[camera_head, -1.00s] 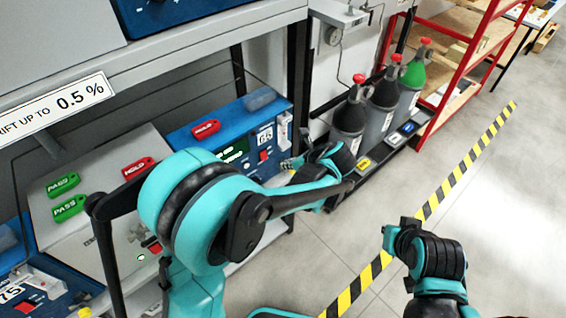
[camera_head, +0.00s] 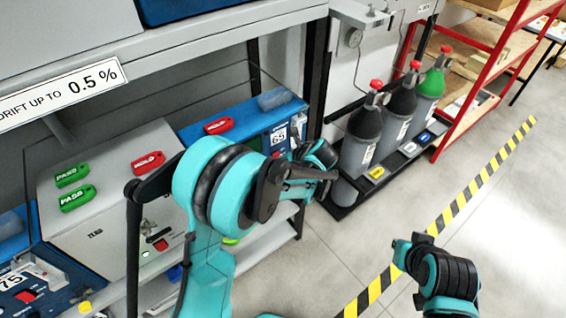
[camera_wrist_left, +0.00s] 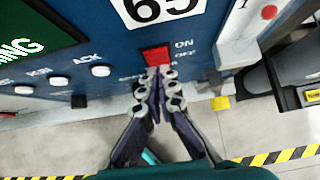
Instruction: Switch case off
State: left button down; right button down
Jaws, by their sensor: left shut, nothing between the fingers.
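The blue case marked 65 (camera_head: 255,118) stands on the shelf, with a red tag on top. Its red rocker switch (camera_wrist_left: 156,56) shows in the left wrist view, with ON and OFF printed to its right. My left gripper (camera_wrist_left: 157,82) is shut and empty, its fingertips at the lower edge of the switch. I cannot tell whether they touch it. In the head view my left arm hides most of that gripper and part of the case's front.
A grey case (camera_head: 100,200) with green PASS tags and a red HOLD tag stands left of the blue case. Another blue case marked 75 (camera_head: 40,280) is at the lower left. Gas bottles (camera_head: 362,135) stand to the right. The floor at right is open.

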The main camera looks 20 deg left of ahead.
pick_arm(q)
jog(key=shift+w+a+f, duration=0.1)
jog(key=shift+w+a, duration=0.05)
dwell(0.3)
jog(key=shift+r+p, duration=0.35)
jog(key=shift+r, duration=0.45)
